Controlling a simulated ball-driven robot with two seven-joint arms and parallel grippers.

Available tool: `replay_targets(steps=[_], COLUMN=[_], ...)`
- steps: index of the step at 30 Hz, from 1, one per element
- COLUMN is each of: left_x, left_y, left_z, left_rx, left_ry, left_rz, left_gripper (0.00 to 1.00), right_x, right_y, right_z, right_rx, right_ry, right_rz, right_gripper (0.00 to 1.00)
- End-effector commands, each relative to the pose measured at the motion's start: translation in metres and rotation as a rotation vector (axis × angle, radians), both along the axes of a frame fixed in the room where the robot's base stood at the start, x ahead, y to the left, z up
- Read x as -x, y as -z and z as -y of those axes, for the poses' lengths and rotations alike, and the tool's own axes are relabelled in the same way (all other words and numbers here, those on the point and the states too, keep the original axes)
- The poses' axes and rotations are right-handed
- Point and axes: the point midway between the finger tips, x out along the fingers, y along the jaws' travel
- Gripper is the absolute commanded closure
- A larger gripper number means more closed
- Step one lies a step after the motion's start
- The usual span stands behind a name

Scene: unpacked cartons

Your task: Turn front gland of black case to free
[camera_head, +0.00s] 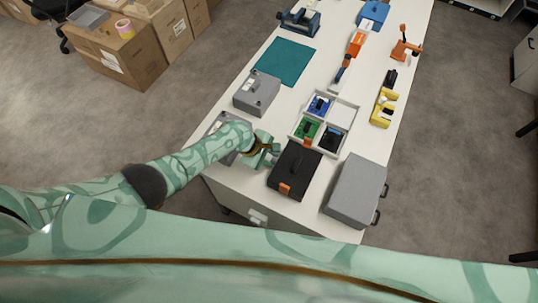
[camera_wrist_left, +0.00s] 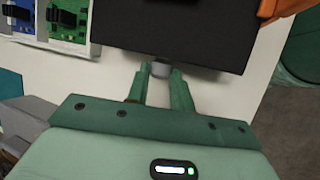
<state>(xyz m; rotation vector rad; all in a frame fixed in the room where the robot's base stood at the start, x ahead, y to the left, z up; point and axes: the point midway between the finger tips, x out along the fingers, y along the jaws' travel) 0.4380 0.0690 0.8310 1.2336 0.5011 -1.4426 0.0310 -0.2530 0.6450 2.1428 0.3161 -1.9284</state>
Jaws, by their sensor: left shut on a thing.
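The black case (camera_head: 295,170) lies on the white table, with an orange latch (camera_head: 284,188) at its near end and another at its far end. In the left wrist view the black case (camera_wrist_left: 175,35) fills the top middle. A small grey gland (camera_wrist_left: 160,69) sticks out of its side. My left gripper (camera_wrist_left: 160,84) has its two green fingers on either side of this gland and is shut on it. In the head view my left gripper (camera_head: 272,154) is at the left side of the case, and the gland is hidden there. My right gripper is in neither view.
A large grey case (camera_head: 356,190) stands close right of the black one. A tray (camera_head: 345,115) of circuit boards lies behind it. A grey box (camera_head: 257,92) stands to the left, near a teal mat (camera_head: 285,61). Another grey box is partly behind my left arm.

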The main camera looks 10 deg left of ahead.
Motion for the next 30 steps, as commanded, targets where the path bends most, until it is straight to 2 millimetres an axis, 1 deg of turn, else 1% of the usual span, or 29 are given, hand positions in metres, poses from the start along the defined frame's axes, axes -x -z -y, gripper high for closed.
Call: replay_targets(steps=[3,10,25,26,27,30], left_x=[-0.0007,-0.0013,-0.0010,-0.0009,-0.0009,-0.0014], left_y=[-0.0014,-0.0002,0.0015,0.0015,0.0016,0.0012], left_z=[0.0014,0.0009,0.0000,0.0000,-0.0001,0.0001], left_rx=[-0.013,-0.032,-0.039,-0.039,-0.039,-0.038], left_ry=[-0.001,0.001,0.002,0.002,0.002,0.002], left_rz=[-0.044,-0.096,-0.110,-0.110,-0.110,-0.109], left_gripper=[1.00,1.00,1.00,0.74,0.68,0.68], right_x=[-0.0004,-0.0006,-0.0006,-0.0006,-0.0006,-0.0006], right_y=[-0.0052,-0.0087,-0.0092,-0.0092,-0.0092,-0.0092], right_z=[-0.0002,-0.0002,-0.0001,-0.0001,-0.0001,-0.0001], right_rx=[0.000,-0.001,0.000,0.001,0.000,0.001], right_ry=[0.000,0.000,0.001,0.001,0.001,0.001], right_rz=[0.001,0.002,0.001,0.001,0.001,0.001], right_gripper=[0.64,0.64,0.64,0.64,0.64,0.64])
